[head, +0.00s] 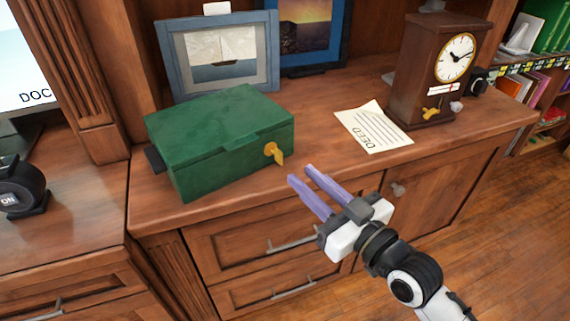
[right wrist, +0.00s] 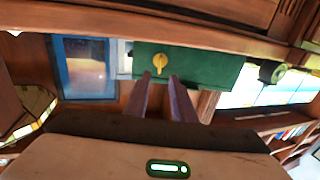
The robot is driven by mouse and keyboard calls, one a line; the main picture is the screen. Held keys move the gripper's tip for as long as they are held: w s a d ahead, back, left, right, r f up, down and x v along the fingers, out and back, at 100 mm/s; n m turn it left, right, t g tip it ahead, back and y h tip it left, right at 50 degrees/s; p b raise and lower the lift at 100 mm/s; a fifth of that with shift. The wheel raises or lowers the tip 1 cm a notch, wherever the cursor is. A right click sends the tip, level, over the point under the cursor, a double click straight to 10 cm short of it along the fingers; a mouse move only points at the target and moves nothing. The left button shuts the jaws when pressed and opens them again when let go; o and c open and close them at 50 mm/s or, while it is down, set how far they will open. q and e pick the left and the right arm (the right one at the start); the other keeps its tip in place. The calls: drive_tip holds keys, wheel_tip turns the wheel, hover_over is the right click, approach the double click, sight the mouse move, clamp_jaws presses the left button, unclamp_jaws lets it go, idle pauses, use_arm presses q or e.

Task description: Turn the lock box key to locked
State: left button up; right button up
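The lock box (head: 215,140) is a green box with its lid down, standing on the wooden cabinet top in the head view. Its yellow key (head: 274,153) sticks out of the front face near the right end. The key also shows in the right wrist view (right wrist: 159,62), on the green box (right wrist: 205,65). My right gripper (head: 299,174) has two purple fingers, a little apart and empty. It is in front of the cabinet edge, short of the key and to its lower right. In the right wrist view its fingertips (right wrist: 160,77) point toward the key. My left gripper is not in view.
A paper marked DEED (head: 372,128) lies right of the box. A wooden clock (head: 436,70) with another yellow key (head: 431,113) stands farther right. A framed sailboat picture (head: 220,55) stands behind the box. Drawer handles (head: 290,242) stick out below the top.

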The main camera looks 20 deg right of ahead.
sight(276, 154)
drive_tip(key=x, duration=0.7)
drive_tip(key=shift+w+a+f, duration=0.1)
drive_tip(key=shift+w+a, duration=0.05)
drive_tip(key=shift+w, duration=0.15)
drive_tip(key=shift+c, duration=0.3)
clamp_jaws()
